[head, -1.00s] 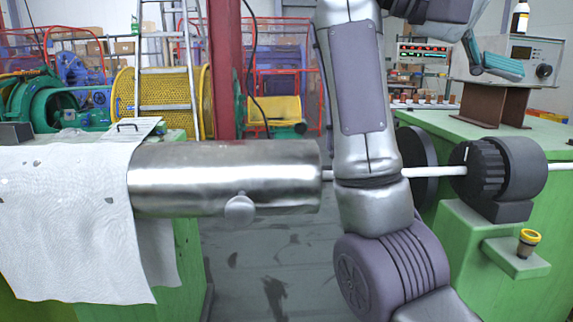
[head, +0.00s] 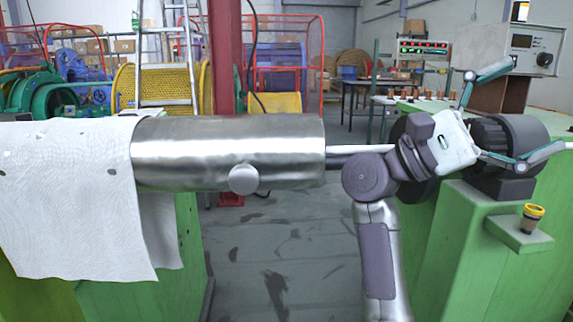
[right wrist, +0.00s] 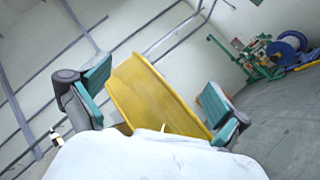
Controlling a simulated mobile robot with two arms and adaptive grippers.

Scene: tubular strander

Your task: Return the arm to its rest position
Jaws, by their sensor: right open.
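My right arm rises from the bottom of the head view, and its gripper (head: 535,107) is at the right with its fingers spread wide and nothing between them. The gripper shows in front of the black ribbed roller (head: 497,140) and the green machine housing; I cannot tell whether it touches them. In the right wrist view the two teal-padded fingers (right wrist: 155,95) stand far apart, with a yellow panel (right wrist: 150,92) seen beyond them. My left gripper is not in view.
A steel cylinder (head: 230,152) with a round knob spans the middle. White cloth (head: 70,190) drapes over the green stand at left. Grey floor (head: 275,250) is open between the machines.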

